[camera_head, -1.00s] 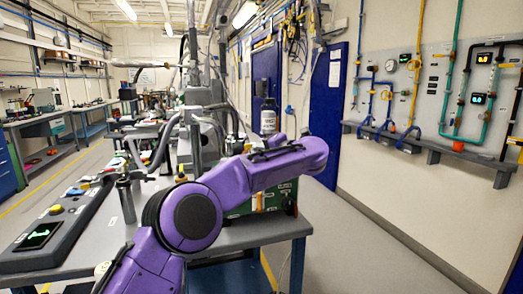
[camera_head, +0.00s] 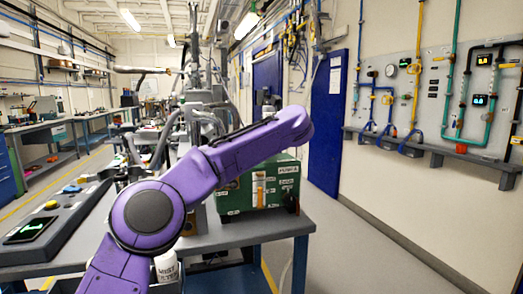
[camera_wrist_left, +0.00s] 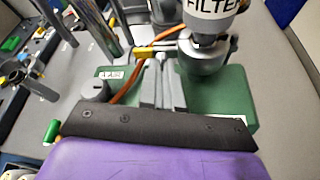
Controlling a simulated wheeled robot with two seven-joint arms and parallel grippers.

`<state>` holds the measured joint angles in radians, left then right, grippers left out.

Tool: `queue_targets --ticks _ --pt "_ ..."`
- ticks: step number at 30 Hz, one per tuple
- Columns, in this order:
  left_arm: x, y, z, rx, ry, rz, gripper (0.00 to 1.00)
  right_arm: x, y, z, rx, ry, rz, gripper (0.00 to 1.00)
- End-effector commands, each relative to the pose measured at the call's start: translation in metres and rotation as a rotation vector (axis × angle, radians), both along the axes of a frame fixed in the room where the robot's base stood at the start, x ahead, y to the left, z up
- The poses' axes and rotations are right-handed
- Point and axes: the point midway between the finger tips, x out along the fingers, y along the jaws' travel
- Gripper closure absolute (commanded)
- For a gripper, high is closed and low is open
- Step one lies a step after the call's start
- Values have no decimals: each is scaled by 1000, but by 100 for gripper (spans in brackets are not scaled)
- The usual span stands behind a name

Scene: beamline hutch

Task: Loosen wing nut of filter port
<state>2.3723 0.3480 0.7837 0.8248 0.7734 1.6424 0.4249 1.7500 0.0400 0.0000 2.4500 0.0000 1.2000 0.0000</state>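My purple left arm crosses the head view and hides its gripper there. In the left wrist view the gripper's grey fingers (camera_wrist_left: 161,85) point up the picture, close together; whether they are open or shut is unclear. Just beyond, to the right, a rounded metal fitting (camera_wrist_left: 205,58) sits under a white canister (camera_wrist_left: 212,12) marked FILTER, above a green pump (camera_wrist_left: 225,100). The pump's green box (camera_head: 262,188) also shows in the head view, partly behind my arm. I cannot pick out the wing nut. My right gripper is not in view.
Metal posts (camera_wrist_left: 95,25) and an orange hose (camera_wrist_left: 128,66) stand near the fingers. A dark control panel (camera_head: 55,222) lies at the bench's left. Another white canister, marked MIST FILTER (camera_head: 167,266), shows low behind my arm. The floor at right is clear.

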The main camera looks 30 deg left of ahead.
Motion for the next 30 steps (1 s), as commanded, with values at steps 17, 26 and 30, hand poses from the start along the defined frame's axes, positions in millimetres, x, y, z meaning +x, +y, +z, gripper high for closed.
queue_targets --ticks 17,26,30 --pt "-1 3 4 -126 -166 0 100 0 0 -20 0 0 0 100" --pt "-2 3 5 -129 -171 0 100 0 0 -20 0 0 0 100" --pt "-2 3 5 -129 -171 0 87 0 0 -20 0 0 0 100"
